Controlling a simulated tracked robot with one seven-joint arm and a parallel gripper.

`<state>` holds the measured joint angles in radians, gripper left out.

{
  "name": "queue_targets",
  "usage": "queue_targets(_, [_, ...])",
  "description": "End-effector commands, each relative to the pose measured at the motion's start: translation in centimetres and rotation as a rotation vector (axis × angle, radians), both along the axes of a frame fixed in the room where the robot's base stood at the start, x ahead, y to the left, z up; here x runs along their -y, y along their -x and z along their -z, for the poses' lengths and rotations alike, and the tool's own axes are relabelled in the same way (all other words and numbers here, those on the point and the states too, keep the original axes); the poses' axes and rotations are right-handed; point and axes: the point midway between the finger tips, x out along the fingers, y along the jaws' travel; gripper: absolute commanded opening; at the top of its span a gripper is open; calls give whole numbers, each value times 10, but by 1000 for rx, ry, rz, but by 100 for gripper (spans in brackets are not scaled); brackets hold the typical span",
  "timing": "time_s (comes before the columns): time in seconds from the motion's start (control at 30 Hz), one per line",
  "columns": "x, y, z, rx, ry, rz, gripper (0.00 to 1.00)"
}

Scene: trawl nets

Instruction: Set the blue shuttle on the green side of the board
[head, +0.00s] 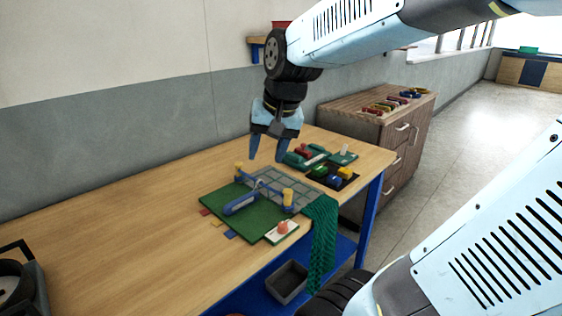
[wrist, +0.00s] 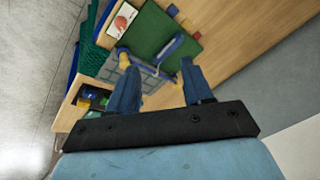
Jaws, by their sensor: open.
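The blue shuttle (head: 241,204) is a long, narrow piece lying over the green side (head: 225,215) of the board, close to a blue bar between two yellow posts (head: 288,196). Behind the bar is the board's grey grid side (head: 283,181). My gripper (head: 266,159) hangs above the back of the board, fingers pointing down, open and empty. It is apart from the shuttle. In the wrist view the shuttle (wrist: 172,47) lies beyond my open fingers, on the green. I cannot tell whether the shuttle touches the bar.
Green netting (head: 322,235) hangs over the table's front edge. A white card with an orange piece (head: 283,227) lies at the board's front corner. A black tray (head: 345,183) with coloured pieces stands to the right.

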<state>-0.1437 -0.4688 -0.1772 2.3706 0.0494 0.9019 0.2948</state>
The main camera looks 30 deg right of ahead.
Motion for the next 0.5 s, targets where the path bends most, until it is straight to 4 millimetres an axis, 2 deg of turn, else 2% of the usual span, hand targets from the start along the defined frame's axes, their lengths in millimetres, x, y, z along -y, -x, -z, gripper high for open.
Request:
queue_targets(0.03, [0, 14, -4, 31, 25, -38, 51])
queue_targets(0.2, [-2, 50, -11, 111, 125, -168, 51])
queue_targets(0.33, [-4, 70, -12, 149, 193, -240, 51])
queue_targets(0.5, [-10, 82, -11, 172, 241, -286, 51])
